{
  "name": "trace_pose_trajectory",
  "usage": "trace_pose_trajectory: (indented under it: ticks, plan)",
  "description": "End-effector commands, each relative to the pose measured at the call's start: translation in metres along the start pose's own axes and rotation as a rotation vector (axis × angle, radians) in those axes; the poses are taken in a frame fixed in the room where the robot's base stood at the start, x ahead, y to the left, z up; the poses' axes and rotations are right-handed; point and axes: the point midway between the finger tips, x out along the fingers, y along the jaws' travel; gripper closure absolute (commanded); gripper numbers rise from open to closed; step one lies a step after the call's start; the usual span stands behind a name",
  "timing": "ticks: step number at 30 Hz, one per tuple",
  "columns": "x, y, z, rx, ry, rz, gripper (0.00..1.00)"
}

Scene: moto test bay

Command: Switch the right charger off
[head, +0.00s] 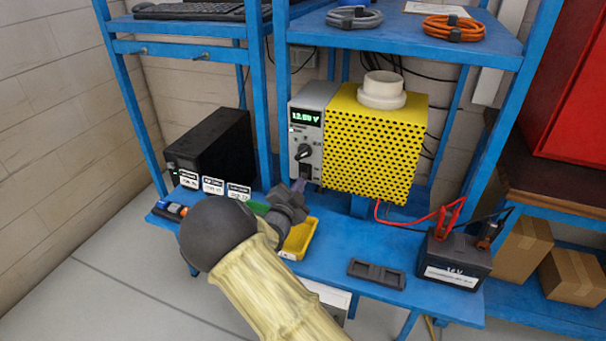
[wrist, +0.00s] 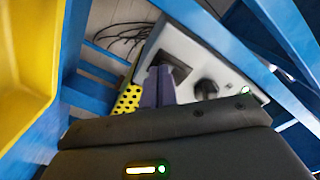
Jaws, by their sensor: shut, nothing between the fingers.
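The charger (head: 375,140) is a yellow perforated box with a grey front panel (head: 311,100). Its display (head: 306,117) is lit green and seems to read about 12 V. A black knob (head: 303,152) sits below the display; it also shows in the wrist view (wrist: 206,89). A dark switch (wrist: 173,66) is set low in the panel, partly hidden behind my fingers; its position cannot be told. My gripper (head: 299,185) is shut and empty at the panel's lower edge. Its purple fingertips (wrist: 158,75) are close to the switch; contact cannot be told.
A black box (head: 212,150) stands left, with small labels in front. A yellow tray (head: 299,240) lies below my gripper. A battery (head: 455,260) with clamps sits right. Blue posts (head: 262,100) and a shelf (head: 400,35) frame the charger.

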Motion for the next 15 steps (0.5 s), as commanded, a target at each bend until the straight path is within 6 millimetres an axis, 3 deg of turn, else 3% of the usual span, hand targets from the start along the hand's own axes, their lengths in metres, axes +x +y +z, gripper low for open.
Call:
trace_pose_trajectory:
  ticks: [15]
  plan:
    - [0.013,-0.001,-0.002,0.001,0.003,-0.003,1.00]
